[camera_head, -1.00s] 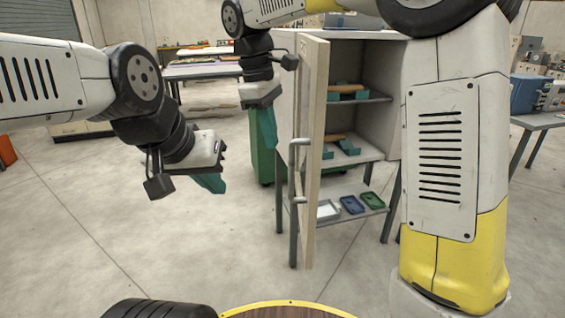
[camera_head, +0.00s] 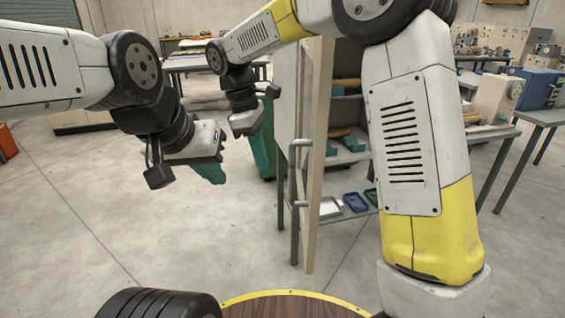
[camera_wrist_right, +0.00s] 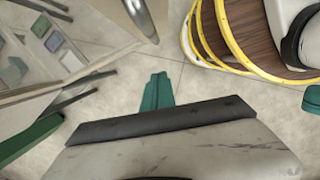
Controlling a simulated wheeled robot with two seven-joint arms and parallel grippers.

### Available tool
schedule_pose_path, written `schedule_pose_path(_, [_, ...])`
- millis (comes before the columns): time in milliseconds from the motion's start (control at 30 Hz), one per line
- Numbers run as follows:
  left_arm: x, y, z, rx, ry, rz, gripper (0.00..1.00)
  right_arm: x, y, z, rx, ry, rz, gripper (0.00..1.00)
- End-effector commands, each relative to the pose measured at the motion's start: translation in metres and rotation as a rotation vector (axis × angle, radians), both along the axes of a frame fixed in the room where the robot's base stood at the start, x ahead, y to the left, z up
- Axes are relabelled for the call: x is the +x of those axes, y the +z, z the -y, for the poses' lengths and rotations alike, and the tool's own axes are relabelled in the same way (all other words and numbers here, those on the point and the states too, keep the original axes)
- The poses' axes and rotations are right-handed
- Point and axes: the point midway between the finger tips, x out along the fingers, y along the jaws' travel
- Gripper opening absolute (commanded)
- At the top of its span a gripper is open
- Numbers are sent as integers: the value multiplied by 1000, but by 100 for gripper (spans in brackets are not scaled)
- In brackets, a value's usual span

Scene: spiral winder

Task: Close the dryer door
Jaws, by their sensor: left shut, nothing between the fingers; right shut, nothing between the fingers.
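The dryer door (camera_head: 318,150) stands open, seen nearly edge-on in the head view, with a grey bar handle (camera_head: 294,170) on its left face. The dryer cabinet (camera_head: 347,110) behind it has shelves with items and is partly hidden by my right arm. My right gripper (camera_head: 258,155) has teal fingers that are shut and empty, pointing down left of the door, apart from it. Its fingers also show in the right wrist view (camera_wrist_right: 157,90). My left gripper (camera_head: 211,174) is shut and empty, further left over open floor.
Small trays (camera_head: 355,202) lie on the bottom shelf. A green bin (camera_head: 268,150) stands behind my right gripper. A table with a blue machine (camera_head: 535,86) is at the right.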

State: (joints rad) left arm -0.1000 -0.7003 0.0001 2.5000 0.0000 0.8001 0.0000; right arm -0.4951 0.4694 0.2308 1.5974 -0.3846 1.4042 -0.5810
Motion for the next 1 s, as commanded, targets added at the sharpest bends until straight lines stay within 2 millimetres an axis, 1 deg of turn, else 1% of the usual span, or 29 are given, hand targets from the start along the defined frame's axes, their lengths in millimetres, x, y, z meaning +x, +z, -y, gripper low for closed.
schedule_pose_path(33, [0, 0, 0, 0, 0, 0, 0, -1, -12, 4, -3, 0, -4, 0])
schedule_pose_path(133, [0, 0, 0, 0, 0, 0, 0, -2, -30, 8, -3, 0, -4, 0])
schedule_pose_path(200, [0, 0, 0, 0, 0, 0, 0, -3, -26, 22, 1, -4, 2, 0])
schedule_pose_path(300, [0, 0, 0, 0, 0, 0, 0, -5, -26, 34, 0, -2, 0, 0])
schedule_pose_path(400, [0, 0, 0, 0, 0, 0, 0, -6, -26, 42, 0, -2, 0, 0])
schedule_pose_path(500, [0, 0, 0, 0, 0, 0, 0, -7, -27, 46, 0, -1, 0, 0])
schedule_pose_path(867, [0, 0, 0, 0, 0, 0, 0, -7, -26, 47, 0, 0, 1, 0])
schedule_pose_path(1000, [0, 0, 0, 0, 0, 0, 0, -7, -26, 51, 1, 16, 1, 0])
